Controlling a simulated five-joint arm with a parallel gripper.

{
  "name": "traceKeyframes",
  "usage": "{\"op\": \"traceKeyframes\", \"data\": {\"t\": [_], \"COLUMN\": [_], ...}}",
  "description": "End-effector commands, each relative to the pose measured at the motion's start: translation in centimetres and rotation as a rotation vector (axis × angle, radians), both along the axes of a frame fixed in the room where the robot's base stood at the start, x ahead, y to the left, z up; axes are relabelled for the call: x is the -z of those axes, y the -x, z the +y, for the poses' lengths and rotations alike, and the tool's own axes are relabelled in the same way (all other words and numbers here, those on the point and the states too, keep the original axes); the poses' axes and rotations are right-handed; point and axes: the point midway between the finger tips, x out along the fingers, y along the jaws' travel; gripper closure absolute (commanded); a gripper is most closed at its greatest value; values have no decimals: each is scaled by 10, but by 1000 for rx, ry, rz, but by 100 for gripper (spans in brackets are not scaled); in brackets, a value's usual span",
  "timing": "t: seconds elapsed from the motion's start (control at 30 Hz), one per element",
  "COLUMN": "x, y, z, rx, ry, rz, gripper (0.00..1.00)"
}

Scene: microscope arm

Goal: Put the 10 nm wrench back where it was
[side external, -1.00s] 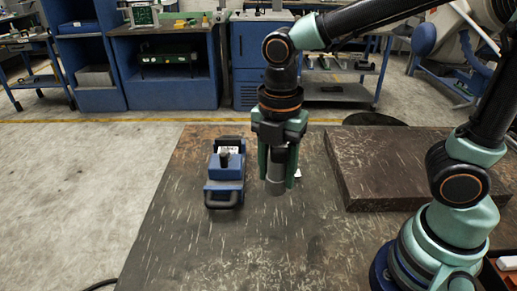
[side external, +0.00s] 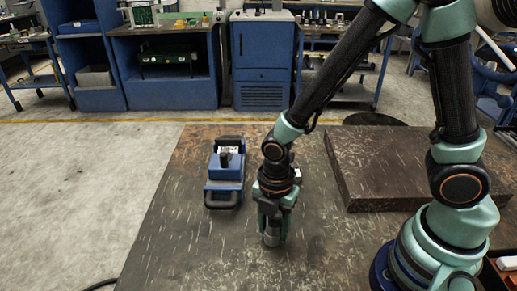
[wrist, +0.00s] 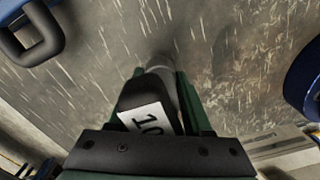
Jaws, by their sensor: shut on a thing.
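My gripper (side external: 270,222) is shut on the 10 nm wrench. In the wrist view the wrench is a black body with a white label (wrist: 145,117) reading "10", between the green fingers of the gripper (wrist: 165,90). Its grey cylindrical end (side external: 271,238) points down in the side view, close above or on the dark table; I cannot tell whether it touches. Most of the wrench is hidden by the fingers and palm.
A blue device (side external: 224,192) with a black handle stands left of my gripper; its handle also shows in the wrist view (wrist: 40,40). A thick dark slab (side external: 400,180) lies to the right. A small white item (side external: 299,174) is partly hidden behind my wrist. The front left of the table is clear.

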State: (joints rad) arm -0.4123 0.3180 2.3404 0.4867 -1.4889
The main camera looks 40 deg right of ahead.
Motion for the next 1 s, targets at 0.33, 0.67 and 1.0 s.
{"op": "traceKeyframes", "data": {"t": [0.33, 0.67, 1.0], "x": [14, 17, 16], "y": [-1, 0, 0], "z": [0, 0, 0], "rx": [0, 0, 0], "ry": [-1, 0, 0], "rz": [-3, -1, -1], "gripper": [100, 24, 21]}}
